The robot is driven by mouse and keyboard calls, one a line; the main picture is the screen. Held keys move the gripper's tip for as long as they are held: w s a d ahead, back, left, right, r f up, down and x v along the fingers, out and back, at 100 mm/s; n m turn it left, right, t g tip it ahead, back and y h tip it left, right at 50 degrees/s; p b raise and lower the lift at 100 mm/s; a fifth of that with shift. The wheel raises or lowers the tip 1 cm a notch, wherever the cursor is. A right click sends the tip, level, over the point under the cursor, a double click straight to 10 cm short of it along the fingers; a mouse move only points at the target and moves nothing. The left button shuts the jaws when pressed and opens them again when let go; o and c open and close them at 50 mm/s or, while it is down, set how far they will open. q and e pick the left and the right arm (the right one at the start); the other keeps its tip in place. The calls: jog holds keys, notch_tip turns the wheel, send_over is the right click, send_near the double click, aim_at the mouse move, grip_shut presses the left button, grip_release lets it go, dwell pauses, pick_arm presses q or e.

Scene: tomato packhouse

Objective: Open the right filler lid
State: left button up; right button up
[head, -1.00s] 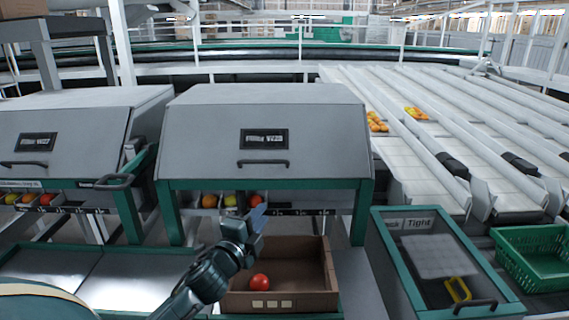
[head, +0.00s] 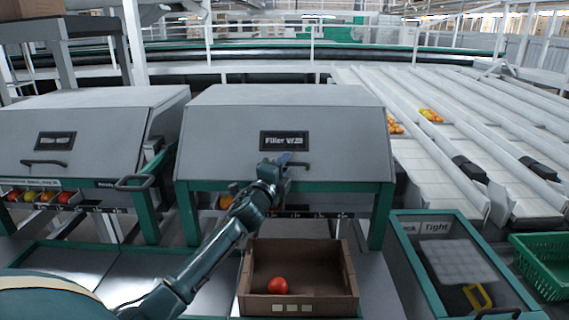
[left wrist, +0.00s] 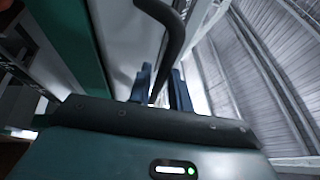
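The right filler's grey sloping lid (head: 225,140) is down, with a dark label plate (head: 284,140). Its dark bar handle (head: 302,165) sits low on the lid, partly hidden by my left gripper. My left gripper (head: 284,159) is at the handle's left part. In the left wrist view its two blue fingers (left wrist: 162,90) stand apart, and the dark handle (left wrist: 177,40) runs down from the top to the gap between them. Contact with the fingers is not clear. My right gripper is not in view.
The left filler (head: 90,125) stands beside it, lid down.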

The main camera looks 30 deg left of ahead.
pick_arm(q)
jog(key=shift+w, duration=0.3)
jog(key=shift+c, duration=0.3)
grip_shut()
